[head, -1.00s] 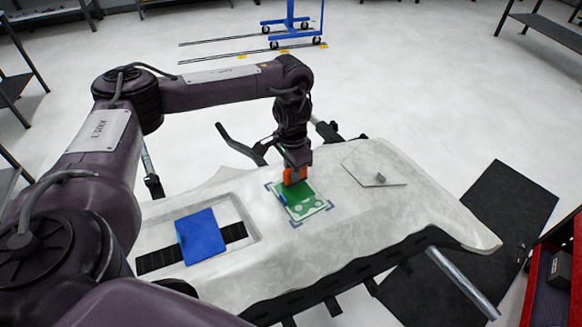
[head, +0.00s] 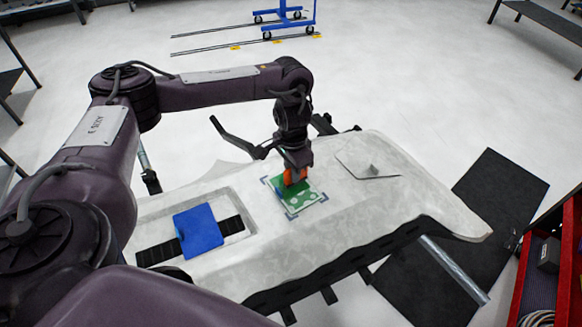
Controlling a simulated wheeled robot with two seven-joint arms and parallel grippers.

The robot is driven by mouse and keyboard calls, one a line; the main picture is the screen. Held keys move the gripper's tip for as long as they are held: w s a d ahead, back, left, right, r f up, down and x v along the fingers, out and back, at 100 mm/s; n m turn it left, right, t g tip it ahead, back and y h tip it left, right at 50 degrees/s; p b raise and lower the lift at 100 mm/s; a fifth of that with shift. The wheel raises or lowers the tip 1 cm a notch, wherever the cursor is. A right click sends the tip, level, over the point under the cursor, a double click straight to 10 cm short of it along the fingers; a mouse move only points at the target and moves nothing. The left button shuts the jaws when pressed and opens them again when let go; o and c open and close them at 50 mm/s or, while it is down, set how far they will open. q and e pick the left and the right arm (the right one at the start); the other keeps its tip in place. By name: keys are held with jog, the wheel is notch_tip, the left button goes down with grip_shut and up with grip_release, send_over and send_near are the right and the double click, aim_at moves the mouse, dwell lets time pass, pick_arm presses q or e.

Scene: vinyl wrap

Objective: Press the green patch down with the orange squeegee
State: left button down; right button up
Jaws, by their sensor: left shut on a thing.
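The orange squeegee (head: 296,176) is in my left gripper (head: 298,165), which is shut on it and points down. The squeegee is at the upper part of the green patch (head: 287,189); whether it touches the patch I cannot tell. The patch lies on the pale panel (head: 360,215), over a white and green printed area (head: 306,199) with dark corner marks around it. The gripper hides part of the patch's far edge. My right gripper is not in view.
A blue pad (head: 199,230) lies on a black strip in the panel's recess at left. A thin grey plate with a small knob (head: 373,168) lies to the right of the patch. A red cart (head: 560,255) stands at far right.

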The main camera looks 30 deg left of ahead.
pick_arm(q)
jog(key=shift+s+d+r+p, duration=0.1)
jog(key=shift+s+d+p, duration=0.2)
jog(key=shift+d+p, duration=0.25)
jog(key=shift+s+d, duration=0.1)
jog(key=shift+d, duration=0.15)
jog(key=shift+d, duration=0.1)
jog(key=shift+s+d+p, duration=0.2)
jog(key=shift+d+p, duration=0.25)
jog(key=shift+p, duration=0.05)
jog(key=shift+s+d, duration=0.2)
jog(key=shift+d, duration=0.25)
jog(key=shift+d+p, duration=0.1)
jog(key=shift+p, duration=0.25)
jog(key=shift+s+d+p, duration=0.35)
jog(key=shift+d+p, duration=0.3)
jog(key=shift+s+d, duration=0.1)
jog(key=shift+d, duration=0.2)
